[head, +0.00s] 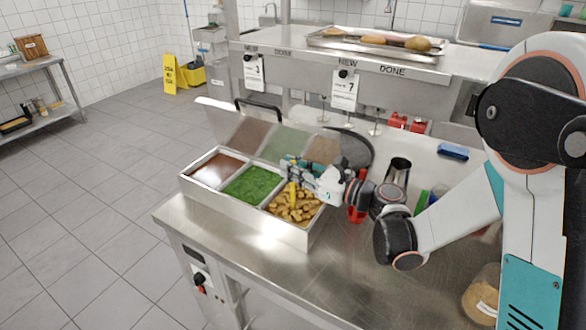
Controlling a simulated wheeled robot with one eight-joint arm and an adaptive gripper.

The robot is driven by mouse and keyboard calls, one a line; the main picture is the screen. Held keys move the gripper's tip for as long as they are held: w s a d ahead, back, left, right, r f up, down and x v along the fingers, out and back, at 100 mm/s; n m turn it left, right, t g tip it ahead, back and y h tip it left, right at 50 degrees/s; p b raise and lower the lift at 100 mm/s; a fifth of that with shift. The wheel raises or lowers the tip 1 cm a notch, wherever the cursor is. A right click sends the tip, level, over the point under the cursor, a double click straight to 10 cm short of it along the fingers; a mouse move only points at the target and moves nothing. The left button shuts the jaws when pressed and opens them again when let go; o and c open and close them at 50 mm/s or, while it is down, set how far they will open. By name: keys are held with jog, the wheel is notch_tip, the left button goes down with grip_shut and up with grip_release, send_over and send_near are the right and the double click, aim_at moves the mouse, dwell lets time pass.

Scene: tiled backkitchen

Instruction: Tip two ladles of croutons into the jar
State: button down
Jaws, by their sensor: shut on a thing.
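The croutons (292,208) are golden-brown pieces in the right front compartment of a steel topping container (265,230). My gripper (291,172) is over the back of that compartment, shut on a yellow-handled ladle (293,194). The ladle reaches down to the croutons; its bowl cannot be made out, so I cannot tell whether it is filled. A clear jar (482,296) with tan contents and a pale label stands at the lower right, partly hidden by my arm. The gripper is well to the left of this jar.
Beside the croutons are green (253,185) and brown (218,170) fillings, with a raised clear lid (283,142) behind. The counter's front (300,262) is clear.

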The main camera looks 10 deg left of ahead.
jog(key=shift+r+p, duration=3.05)
jog(key=shift+r, duration=1.95)
